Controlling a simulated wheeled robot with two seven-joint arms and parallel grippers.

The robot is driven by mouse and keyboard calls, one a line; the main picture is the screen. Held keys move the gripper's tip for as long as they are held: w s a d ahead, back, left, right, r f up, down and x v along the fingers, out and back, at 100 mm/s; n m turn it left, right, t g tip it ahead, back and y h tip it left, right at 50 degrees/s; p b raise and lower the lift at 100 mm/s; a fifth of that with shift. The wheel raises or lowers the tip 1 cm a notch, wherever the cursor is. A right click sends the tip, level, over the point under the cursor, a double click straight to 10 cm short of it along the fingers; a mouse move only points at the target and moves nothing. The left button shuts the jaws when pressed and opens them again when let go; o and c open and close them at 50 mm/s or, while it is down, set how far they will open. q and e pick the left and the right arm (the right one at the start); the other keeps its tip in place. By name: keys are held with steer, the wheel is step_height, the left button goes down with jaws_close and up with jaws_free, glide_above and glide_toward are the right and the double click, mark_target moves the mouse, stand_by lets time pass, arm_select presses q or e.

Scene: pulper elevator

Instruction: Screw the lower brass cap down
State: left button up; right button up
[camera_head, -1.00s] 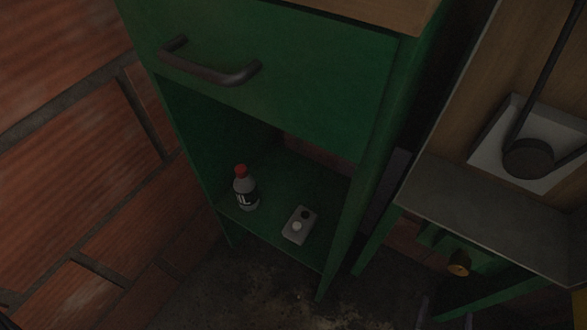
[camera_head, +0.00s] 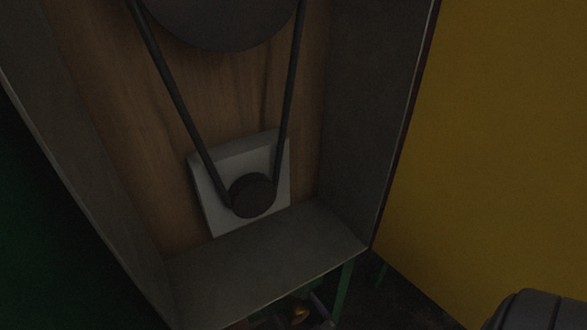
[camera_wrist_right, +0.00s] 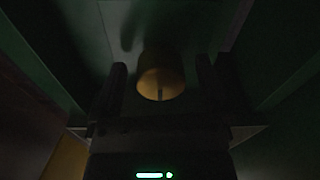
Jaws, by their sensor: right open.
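The brass cap (camera_wrist_right: 160,77) shows in the right wrist view, a dull gold cylinder with a slot-like mark low on its face, set on a dark green surface. My right gripper (camera_wrist_right: 160,64) is open, with one dark finger on each side of the cap. Gaps show between cap and fingers, and I cannot tell how far the cap reaches between them. In the head view the brass cap (camera_head: 298,313) is a small gold spot at the bottom edge, under the grey housing. My right gripper is mostly hidden there. My left gripper is not in view.
The open grey housing (camera_head: 260,262) holds a belt (camera_head: 179,95) running around a dark pulley (camera_head: 252,195) on a white block. Its floor overhangs the cap. A green leg (camera_head: 343,290) stands beside it. A yellow wall (camera_head: 500,150) rises on the right.

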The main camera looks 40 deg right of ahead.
steer(key=shift+c, duration=0.2)
steer(key=c, duration=1.2)
steer(key=shift+c, duration=0.2)
